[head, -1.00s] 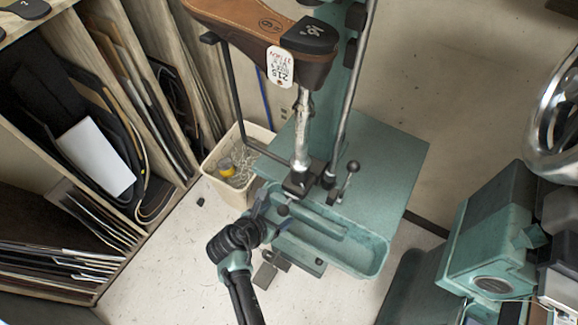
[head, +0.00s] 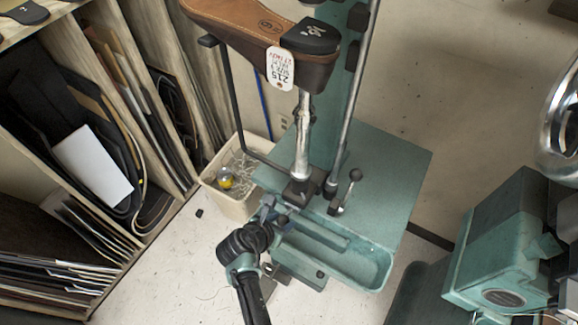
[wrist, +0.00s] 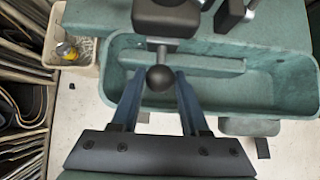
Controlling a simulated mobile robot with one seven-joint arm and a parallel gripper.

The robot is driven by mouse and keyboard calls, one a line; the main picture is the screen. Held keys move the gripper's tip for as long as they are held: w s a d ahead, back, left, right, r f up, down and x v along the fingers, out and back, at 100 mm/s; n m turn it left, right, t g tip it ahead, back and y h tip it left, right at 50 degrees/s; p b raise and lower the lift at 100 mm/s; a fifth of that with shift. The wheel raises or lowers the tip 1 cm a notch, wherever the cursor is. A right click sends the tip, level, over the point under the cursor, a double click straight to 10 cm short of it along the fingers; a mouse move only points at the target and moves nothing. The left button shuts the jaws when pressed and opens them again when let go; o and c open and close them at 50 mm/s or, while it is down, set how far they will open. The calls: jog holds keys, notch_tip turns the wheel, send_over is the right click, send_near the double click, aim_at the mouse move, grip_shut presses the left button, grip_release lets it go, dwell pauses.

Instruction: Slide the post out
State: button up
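The upright metal post (head: 303,135) stands on the green machine, with a brown leather shoe (head: 250,25) on its top end. Its foot sits in a dark block (head: 300,192), which also shows in the wrist view (wrist: 165,18). A dark ball knob (wrist: 160,78) on a short metal stem sticks out of this block towards me. My gripper (head: 270,208) is at the front of the block. In the wrist view its two blue fingers (wrist: 159,80) are open, one on each side of the knob, with gaps showing. In the head view the gripper hides the knob.
A green trough (head: 345,262) lies just below the block. A lever with a ball end (head: 347,190) stands right of the post. A cream bin (head: 232,195) is at left, near shelves of sheet material (head: 90,165). A green machine (head: 500,250) stands at right.

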grip_shut()
jog(key=shift+s+a, duration=0.1)
jog(key=s+a+p, duration=0.6)
jog(key=s+a, duration=0.4)
jog(key=s, duration=0.3)
jog(key=shift+s, duration=0.35)
dwell(1.3)
jog(key=o, duration=0.9)
grip_release()
jog(key=shift+o, duration=0.2)
jog(key=shift+d, duration=0.1)
jog(key=shift+w, duration=0.1)
